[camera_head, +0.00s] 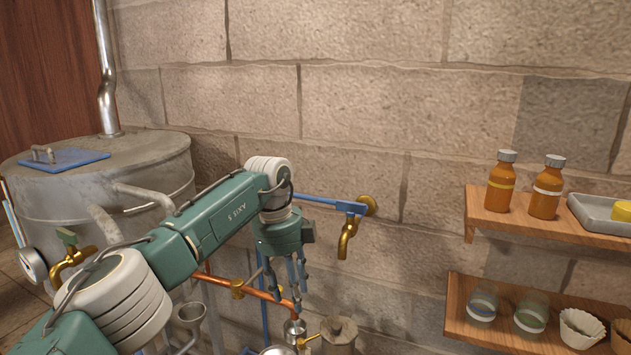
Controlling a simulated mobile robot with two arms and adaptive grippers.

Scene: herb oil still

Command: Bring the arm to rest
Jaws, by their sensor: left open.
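My left arm comes in from the lower left, green and white, and bends downward at the wrist. My left gripper (297,285) hangs with its fingers pointing down, in front of the stone wall. It is open, and I see nothing held between its fingers. Small metal vessels are below it; I cannot tell how far beneath. My right gripper is not in view.
A metal still (150,165) stands at left. A brass wall tap (347,238) is just right of my gripper, and a copper pipe (262,294) runs by its fingers. A canister (339,335) stands below. Shelves at right hold orange bottles (501,182) and jars (531,314).

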